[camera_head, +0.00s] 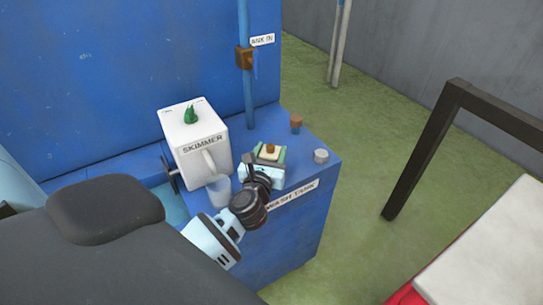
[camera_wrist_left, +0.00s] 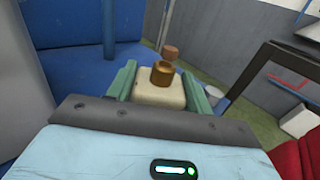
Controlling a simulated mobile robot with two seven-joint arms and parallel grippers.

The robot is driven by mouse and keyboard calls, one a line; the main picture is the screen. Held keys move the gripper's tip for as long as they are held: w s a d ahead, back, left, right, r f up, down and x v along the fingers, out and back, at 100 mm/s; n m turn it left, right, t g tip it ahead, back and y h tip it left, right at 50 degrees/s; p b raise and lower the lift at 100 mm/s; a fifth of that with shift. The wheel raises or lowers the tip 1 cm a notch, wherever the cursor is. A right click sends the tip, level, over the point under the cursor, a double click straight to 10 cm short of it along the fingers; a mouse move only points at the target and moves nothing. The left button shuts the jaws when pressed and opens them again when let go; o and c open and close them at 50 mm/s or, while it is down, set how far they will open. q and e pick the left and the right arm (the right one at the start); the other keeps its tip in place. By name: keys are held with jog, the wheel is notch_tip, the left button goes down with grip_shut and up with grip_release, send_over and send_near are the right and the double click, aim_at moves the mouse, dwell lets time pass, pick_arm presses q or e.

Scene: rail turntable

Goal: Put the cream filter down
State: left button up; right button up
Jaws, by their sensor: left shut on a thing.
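The cream filter (camera_head: 268,155) is a small pale block with a brass knob on top. My left gripper (camera_head: 267,154) is shut on it above the blue wash tank (camera_head: 281,246), near its right part. In the left wrist view the cream filter (camera_wrist_left: 158,95) sits upright between the two green fingers of my left gripper (camera_wrist_left: 160,93). Its underside is hidden, so I cannot tell whether it touches the tank top. My right gripper is not in view.
A white skimmer box (camera_head: 197,146) with a green knob (camera_head: 191,114) stands left of the filter, with a pale cup (camera_head: 219,188) in front. A brown-topped peg (camera_head: 296,122) and a grey cap (camera_head: 320,156) are close on the right. A blue pipe (camera_head: 247,95) rises behind.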

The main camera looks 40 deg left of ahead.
pick_arm(q)
jog(key=shift+f, duration=0.55)
jog(key=shift+r, duration=0.1)
jog(key=shift+f, duration=0.2)
jog(key=o, duration=1.1)
